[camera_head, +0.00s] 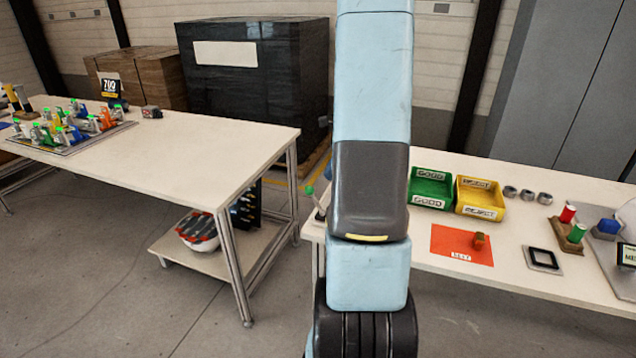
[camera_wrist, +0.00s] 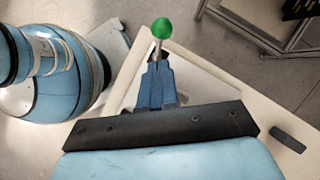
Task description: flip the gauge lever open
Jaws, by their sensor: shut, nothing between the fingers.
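The gauge lever shows in the head view as a green ball knob (camera_head: 310,190) on a thin metal rod, at the left corner of the right table. In the wrist view the green knob (camera_wrist: 162,28) stands just past the tips of my gripper (camera_wrist: 158,66), with a short piece of rod below it. My gripper's blue fingers are together with nothing between them. They overlap the lower rod in the picture, and I cannot tell whether they touch it. The lever's base is mostly hidden.
The right table holds a green GOOD bin (camera_head: 430,188), a yellow REJECT bin (camera_head: 480,198), several metal rings and an orange mat (camera_head: 450,240). A dark bar (camera_wrist: 288,138) lies right of the gripper in the wrist view.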

